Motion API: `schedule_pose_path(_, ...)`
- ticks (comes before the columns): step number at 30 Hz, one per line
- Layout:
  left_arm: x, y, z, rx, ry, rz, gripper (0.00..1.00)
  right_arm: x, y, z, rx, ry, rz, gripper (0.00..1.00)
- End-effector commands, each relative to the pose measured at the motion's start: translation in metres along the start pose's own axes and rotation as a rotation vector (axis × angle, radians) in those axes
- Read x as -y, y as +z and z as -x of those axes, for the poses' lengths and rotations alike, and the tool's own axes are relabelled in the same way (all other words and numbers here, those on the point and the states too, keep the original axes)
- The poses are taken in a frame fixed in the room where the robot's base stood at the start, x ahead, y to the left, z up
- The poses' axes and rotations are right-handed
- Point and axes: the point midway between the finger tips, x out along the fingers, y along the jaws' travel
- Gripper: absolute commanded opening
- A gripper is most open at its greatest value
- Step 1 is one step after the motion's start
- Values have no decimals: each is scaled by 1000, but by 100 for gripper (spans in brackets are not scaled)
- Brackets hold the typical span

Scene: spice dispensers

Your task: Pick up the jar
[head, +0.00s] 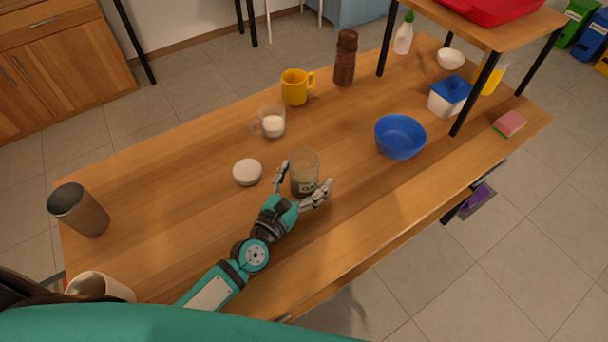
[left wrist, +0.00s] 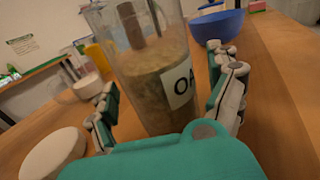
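The jar (head: 305,168) is clear, with brownish contents and a white label, and stands upright on the wooden table. In the left wrist view the jar (left wrist: 155,80) fills the middle, and its label shows the letters "OA". My left gripper (head: 303,188) is open around the jar's lower part, one finger on each side. In the left wrist view the gripper (left wrist: 168,105) shows gaps between its fingers and the jar. A round white lid (head: 247,172) lies on the table left of the jar and also shows in the left wrist view (left wrist: 52,152). My right gripper is not in view.
A glass cup with white contents (head: 271,121), a yellow mug (head: 295,87) and a brown bottle (head: 345,58) stand behind. A blue bowl (head: 400,137) is to the right. The table between tumbler and lid is clear.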

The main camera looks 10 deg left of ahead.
Motion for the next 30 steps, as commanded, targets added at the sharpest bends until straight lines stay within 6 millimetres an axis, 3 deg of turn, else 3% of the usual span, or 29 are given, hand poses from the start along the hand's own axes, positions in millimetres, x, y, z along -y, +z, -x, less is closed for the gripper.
schedule_pose_path(2, 0, 0, 0, 0, 0, 0, 79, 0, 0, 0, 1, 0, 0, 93)
schedule_pose_path(16, 0, 1, 0, 2, 1, -1, 20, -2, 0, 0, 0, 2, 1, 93)
schedule_pose_path(24, 0, 3, 0, 3, 1, 0, 19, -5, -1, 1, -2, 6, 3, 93)
schedule_pose_path(30, 0, 19, 0, 4, 3, 2, 19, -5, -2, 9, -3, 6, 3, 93)
